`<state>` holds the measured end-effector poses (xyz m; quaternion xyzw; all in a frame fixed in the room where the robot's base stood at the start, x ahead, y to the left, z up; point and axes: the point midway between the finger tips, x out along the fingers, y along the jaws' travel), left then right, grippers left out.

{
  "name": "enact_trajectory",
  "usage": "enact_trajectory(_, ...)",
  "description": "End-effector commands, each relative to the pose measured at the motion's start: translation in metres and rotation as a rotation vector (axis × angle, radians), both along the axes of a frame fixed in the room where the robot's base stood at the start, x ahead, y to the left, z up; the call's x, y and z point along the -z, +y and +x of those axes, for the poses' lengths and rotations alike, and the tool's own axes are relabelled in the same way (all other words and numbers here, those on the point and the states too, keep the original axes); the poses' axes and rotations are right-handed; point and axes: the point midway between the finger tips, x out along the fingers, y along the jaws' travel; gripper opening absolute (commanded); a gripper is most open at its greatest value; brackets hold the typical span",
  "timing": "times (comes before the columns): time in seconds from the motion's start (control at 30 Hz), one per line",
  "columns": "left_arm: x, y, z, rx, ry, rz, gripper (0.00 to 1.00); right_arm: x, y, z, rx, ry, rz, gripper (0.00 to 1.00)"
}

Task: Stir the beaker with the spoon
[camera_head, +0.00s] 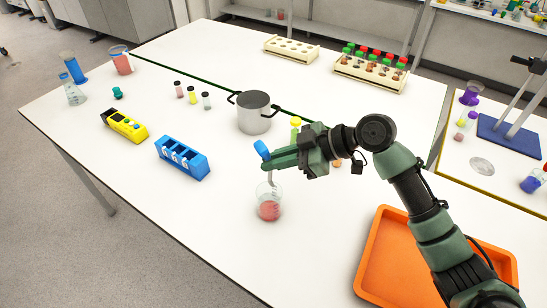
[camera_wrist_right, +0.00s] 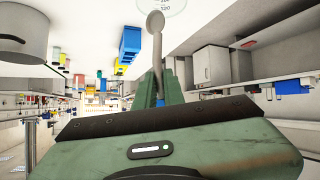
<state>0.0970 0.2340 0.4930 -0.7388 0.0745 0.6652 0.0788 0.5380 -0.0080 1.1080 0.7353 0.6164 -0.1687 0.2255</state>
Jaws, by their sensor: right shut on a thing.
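A clear glass beaker (camera_head: 269,210) with red liquid in its lower part stands on the white table. My right gripper (camera_head: 272,158) is above it, shut on a spoon. The spoon's blue end (camera_head: 262,149) sticks up past the fingers, and its grey stem points down at the beaker's mouth. In the right wrist view the spoon's round bowl (camera_wrist_right: 155,21) shows beyond the fingers, beside the marked beaker glass (camera_wrist_right: 165,5) at the top edge. I cannot tell how deep the bowl is in the beaker. My left gripper is not in view.
A metal pot (camera_head: 254,118) stands behind the beaker. A blue rack (camera_head: 182,160) and a yellow device (camera_head: 125,125) lie to the left. An orange tray (camera_head: 385,262) lies at the right, under my right arm. The table in front of the beaker is clear.

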Motion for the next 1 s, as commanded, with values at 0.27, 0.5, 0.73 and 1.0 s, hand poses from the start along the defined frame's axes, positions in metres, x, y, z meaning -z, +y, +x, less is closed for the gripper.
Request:
enact_trajectory(0.27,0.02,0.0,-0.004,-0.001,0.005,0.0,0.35,0.026,0.0,0.0,0.0,0.0,-0.001,0.0)
enact_trajectory(0.5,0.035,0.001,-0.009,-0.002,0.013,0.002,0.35,0.046,0.0,0.0,-0.001,0.001,-0.001,0.0)
enact_trajectory(0.73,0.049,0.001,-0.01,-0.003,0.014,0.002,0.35,0.064,0.0,0.0,0.001,0.001,-0.001,0.0)
enact_trajectory(1.0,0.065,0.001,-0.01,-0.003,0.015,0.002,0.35,0.086,0.0,0.0,-0.001,0.001,-0.001,0.0)
